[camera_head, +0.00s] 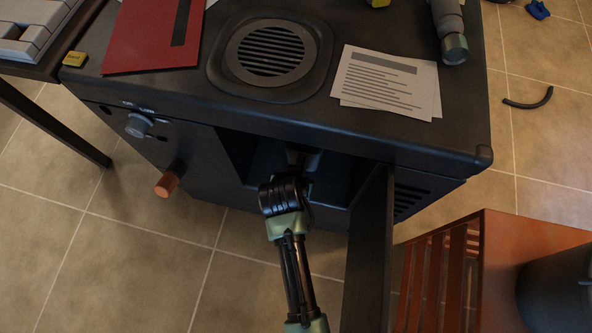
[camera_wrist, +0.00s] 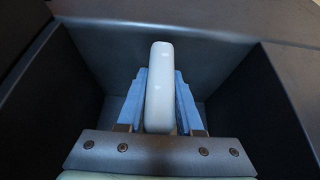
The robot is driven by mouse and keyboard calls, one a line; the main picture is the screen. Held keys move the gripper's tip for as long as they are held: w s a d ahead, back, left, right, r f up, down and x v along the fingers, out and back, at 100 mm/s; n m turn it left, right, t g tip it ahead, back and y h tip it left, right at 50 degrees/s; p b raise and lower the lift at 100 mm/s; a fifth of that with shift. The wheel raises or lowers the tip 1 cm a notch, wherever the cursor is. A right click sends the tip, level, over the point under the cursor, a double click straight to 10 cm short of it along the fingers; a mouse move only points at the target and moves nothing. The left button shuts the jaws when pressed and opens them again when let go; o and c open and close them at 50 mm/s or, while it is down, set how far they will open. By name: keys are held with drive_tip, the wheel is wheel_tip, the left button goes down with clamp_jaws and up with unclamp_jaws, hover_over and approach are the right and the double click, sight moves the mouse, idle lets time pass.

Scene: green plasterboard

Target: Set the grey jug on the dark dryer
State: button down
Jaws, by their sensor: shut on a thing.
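The dark dryer (camera_head: 180,95) stands in the middle of the head view, with a front compartment standing open. My gripper (camera_head: 303,157) reaches into this compartment, below the top. In the wrist view its blue fingers are shut on a pale grey, upright, rounded piece (camera_wrist: 160,85). It looks like part of the grey jug, perhaps its handle; I cannot make out the rest of the jug. In the head view the held piece is hidden by the hand and the dryer's top.
On the dryer's top are a red folder (camera_head: 150,40), a round vent (camera_head: 270,55), papers (camera_head: 388,85) and a grey cylindrical tool (camera_head: 450,35). The open door (camera_head: 370,260) stands right of my arm. A wooden crate (camera_head: 500,245) and dark container (camera_head: 558,295) are at lower right.

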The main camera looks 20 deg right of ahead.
drive_tip(key=shift+w, duration=0.1)
drive_tip(key=shift+c, duration=2.4)
unclamp_jaws()
drive_tip(key=shift+f, duration=0.1)
drive_tip(key=p+v, duration=0.6)
drive_tip(key=v, duration=0.7)
